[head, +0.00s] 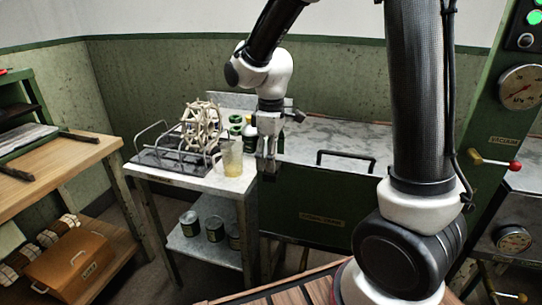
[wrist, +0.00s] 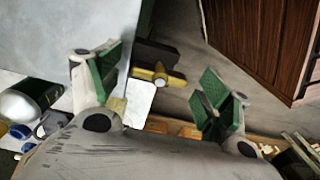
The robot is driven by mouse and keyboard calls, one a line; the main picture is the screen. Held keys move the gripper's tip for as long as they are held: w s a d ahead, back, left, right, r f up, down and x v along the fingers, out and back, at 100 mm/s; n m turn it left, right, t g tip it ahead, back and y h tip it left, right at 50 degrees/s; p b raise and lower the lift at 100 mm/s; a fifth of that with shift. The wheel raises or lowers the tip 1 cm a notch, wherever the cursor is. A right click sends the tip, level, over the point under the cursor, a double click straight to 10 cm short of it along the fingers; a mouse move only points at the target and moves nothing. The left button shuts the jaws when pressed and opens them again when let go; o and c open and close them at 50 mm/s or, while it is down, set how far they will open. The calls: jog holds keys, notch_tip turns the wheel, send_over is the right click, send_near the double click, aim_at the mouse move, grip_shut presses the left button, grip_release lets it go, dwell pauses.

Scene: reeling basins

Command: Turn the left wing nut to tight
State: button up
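A brass wing nut (wrist: 160,75) with a pale round centre shows in the wrist view, beside a dark block. It lies in line with the gap between the fingers of my gripper (wrist: 163,88). The green-padded fingers are spread apart, and I see no contact with the nut. In the head view my gripper (head: 267,165) points down at the right edge of the small table, beside the green bench front. The wing nut cannot be made out in the head view. Whether it is the left one, and how tight it is, I cannot tell.
The small table (head: 215,181) holds a wire rack (head: 165,155), a wooden frame (head: 202,125) and a jug (head: 232,160) close to my gripper. The green bench (head: 315,188) has a black handle (head: 346,154). Cans (head: 213,228) stand on the lower shelf.

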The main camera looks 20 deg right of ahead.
jog(key=c, duration=0.9)
jog(key=shift+m, duration=0.4)
jog(key=m, duration=0.3)
jog(key=shift+m, duration=0.4)
jog(key=m, duration=0.4)
jog(key=shift+m, duration=0.3)
jog(key=m, duration=0.8)
jog(key=shift+m, duration=0.3)
